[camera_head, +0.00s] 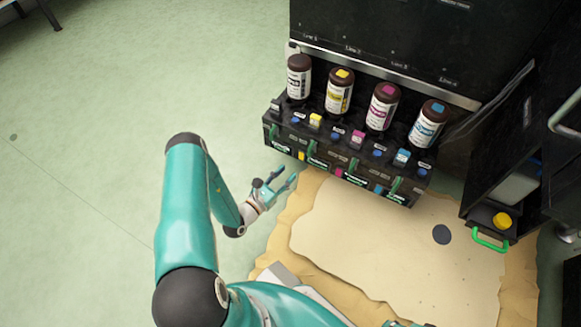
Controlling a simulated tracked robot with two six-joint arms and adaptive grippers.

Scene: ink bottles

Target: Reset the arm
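My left arm comes up from the bottom of the head view and bends over at its elbow. Its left gripper (288,174) is below the left end of the ink rack, apart from it, above the edge between the green floor and the tan mat. Its fingers are spread and I see nothing between them. My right gripper is not in view.
The black ink rack (291,140) holds a black-labelled bottle (299,77), a yellow one (339,91), a magenta one (382,106) and a cyan one (428,124). A black cabinet door (490,155) stands open at right. The tan mat (370,240) is mostly bare.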

